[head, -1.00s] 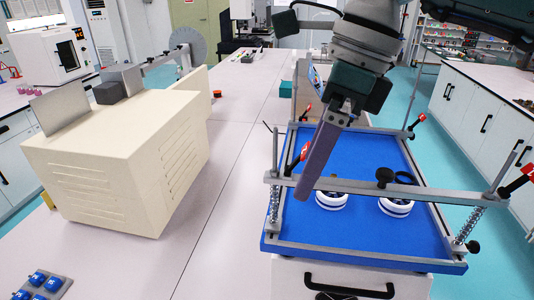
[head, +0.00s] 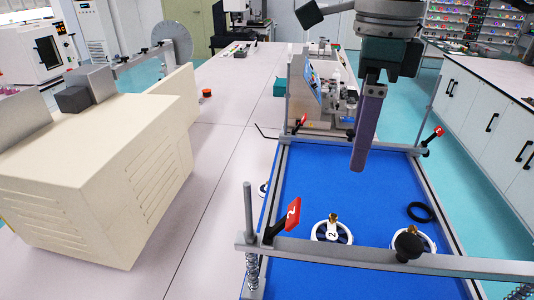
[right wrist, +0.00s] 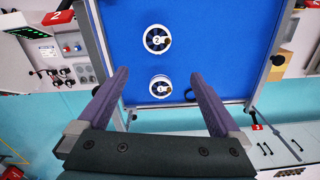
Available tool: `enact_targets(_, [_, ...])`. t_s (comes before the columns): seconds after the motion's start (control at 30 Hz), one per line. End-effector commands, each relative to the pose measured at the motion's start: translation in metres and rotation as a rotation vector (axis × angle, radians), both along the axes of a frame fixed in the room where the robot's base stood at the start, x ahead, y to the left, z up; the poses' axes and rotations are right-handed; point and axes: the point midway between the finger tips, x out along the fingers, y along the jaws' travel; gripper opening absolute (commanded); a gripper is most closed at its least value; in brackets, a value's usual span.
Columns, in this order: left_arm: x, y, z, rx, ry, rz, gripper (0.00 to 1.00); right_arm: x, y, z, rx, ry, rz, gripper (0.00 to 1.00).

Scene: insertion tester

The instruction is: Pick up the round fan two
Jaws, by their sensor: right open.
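The round fan two (head: 331,236) is a white ring with a dark centre, a brass-coloured top piece and a "2" label. It lies on the blue tray and also shows in the right wrist view (right wrist: 157,39). A similar fan (right wrist: 160,87), labelled 1, lies beside it, partly hidden by a black knob in the head view. My right gripper (head: 360,166) is above the tray, pointing down, farther back than the fans in the head view. In the right wrist view its purple fingers (right wrist: 160,74) are wide apart and empty. My left gripper is not in view.
A metal frame with a front crossbar (head: 380,254), a black knob (head: 408,244) and red-handled clamps (head: 288,217) surrounds the blue tray (head: 320,180). A black ring (head: 420,212) lies near its right side. A large beige machine (head: 100,170) stands left.

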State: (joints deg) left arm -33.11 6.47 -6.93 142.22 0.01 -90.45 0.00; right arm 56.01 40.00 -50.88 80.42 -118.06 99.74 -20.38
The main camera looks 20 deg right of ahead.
Motion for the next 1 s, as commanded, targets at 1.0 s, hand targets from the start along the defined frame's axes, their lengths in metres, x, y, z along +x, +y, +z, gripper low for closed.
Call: enact_targets(1.0, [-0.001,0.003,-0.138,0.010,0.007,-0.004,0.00,0.001,0.001,-0.151,0.001,0.001,0.000,1.00])
